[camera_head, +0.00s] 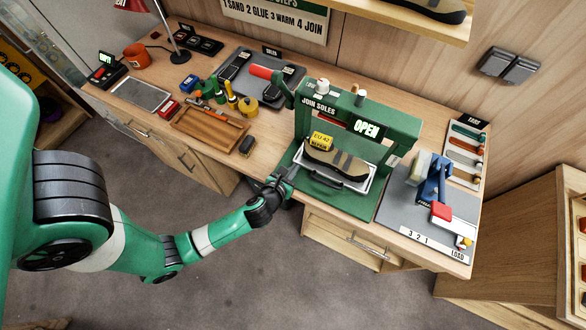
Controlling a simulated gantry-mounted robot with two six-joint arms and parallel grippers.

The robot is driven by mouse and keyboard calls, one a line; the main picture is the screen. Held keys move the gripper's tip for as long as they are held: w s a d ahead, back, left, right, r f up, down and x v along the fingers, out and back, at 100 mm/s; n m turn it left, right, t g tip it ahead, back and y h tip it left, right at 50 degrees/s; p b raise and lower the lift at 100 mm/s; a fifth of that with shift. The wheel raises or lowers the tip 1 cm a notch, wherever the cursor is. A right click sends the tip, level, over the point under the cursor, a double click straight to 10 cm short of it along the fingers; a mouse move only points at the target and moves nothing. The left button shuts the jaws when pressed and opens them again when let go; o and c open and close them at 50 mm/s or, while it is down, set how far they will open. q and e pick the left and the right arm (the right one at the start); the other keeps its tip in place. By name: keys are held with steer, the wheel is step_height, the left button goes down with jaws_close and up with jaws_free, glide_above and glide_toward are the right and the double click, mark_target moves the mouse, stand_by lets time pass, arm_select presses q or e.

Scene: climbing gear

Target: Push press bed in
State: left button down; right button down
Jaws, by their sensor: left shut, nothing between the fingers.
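The green press (386,119) stands on the workbench, with a lit sign reading OPEN on its front. Its pale press bed (361,194) sticks out at the front, with a dark handle on its near edge. A climbing shoe (348,168) with a yellow EU 42 tag lies on the bed. My left gripper (284,178) is shut and empty, just left of the bed's front corner at the bench edge. I cannot tell whether it touches the bed. My right gripper is not in view.
A red-tipped lever (262,72) rises on the press's left side. A brush (246,146) and a wooden tray (209,132) lie left of the press. A blue clamp device (432,178) stands on a grey mat to the right. Open floor lies before the bench.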

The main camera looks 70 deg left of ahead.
mark_target(303, 153)
arm_select(q)
steer(key=shift+w+a, duration=0.1)
steer(key=w+a+p, duration=0.2)
steer(key=w+a, duration=0.2)
steer(key=shift+w+a+r, duration=0.1)
steer(key=shift+w+a, duration=0.2)
steer(key=shift+w, duration=0.1)
steer(key=shift+w+a, duration=0.1)
steer(key=shift+a, duration=0.05)
steer(key=shift+f, duration=0.35)
steer(key=shift+s, duration=0.2)
